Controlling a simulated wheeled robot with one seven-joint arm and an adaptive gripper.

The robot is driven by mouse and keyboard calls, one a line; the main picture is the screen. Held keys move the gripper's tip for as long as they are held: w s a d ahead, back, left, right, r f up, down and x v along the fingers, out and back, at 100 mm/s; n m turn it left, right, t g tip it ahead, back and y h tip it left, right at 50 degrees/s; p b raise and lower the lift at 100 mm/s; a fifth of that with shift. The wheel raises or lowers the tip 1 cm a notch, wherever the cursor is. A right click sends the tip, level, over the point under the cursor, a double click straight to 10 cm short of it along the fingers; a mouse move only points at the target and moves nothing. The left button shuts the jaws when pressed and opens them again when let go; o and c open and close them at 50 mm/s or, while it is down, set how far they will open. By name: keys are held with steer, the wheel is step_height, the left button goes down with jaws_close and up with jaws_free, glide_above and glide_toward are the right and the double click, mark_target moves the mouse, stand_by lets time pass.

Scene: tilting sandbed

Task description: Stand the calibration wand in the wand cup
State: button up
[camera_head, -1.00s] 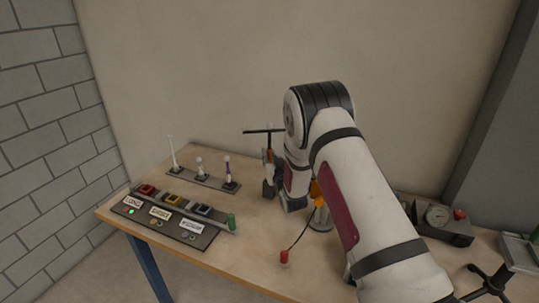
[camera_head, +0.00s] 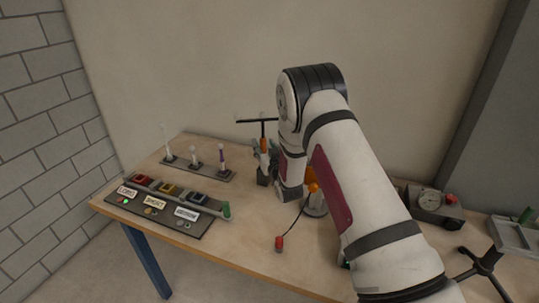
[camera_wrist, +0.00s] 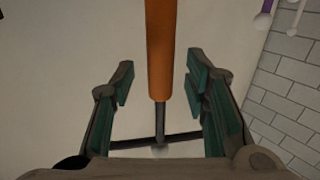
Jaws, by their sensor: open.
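The calibration wand has an orange handle (camera_wrist: 160,45) and a thin dark stem ending in a black crossbar (camera_head: 257,121). It stands roughly upright near the back of the table. My gripper (camera_wrist: 160,85) is open, with one green-padded finger on each side of the handle; gaps show on both sides in the wrist view. In the head view my gripper (camera_head: 265,148) is partly hidden by my arm. A dark block (camera_head: 263,179) shows below the wand. It may be the wand cup, but I cannot tell whether the wand's lower end is inside it.
A rack (camera_head: 200,171) with several slim upright pieces stands at the back left, behind a labelled panel (camera_head: 160,212). A red piece (camera_head: 279,243) on a cable lies near the front. A gauge box (camera_head: 437,205) stands right of my arm. Bare table shows front centre.

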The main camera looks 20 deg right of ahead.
steer(key=s, duration=1)
steer(key=s+d+r+g+h, duration=0.1)
steer(key=s+r+g, duration=0.25)
steer(key=r, duration=0.45)
steer(key=s+r+g, duration=0.2)
steer(key=s+r, duration=0.3)
steer(key=r, duration=0.4)
steer(key=s+r+g, duration=0.2)
steer(key=s+g, duration=0.1)
steer(key=s, duration=1.4)
steer(key=s+r+g, duration=0.3)
steer(key=s+g, duration=0.1)
steer(key=s, duration=1.2)
steer(key=shift+s+a+m, duration=0.3)
steer(key=shift+s+a, duration=0.1)
steer(key=shift+g, duration=0.25)
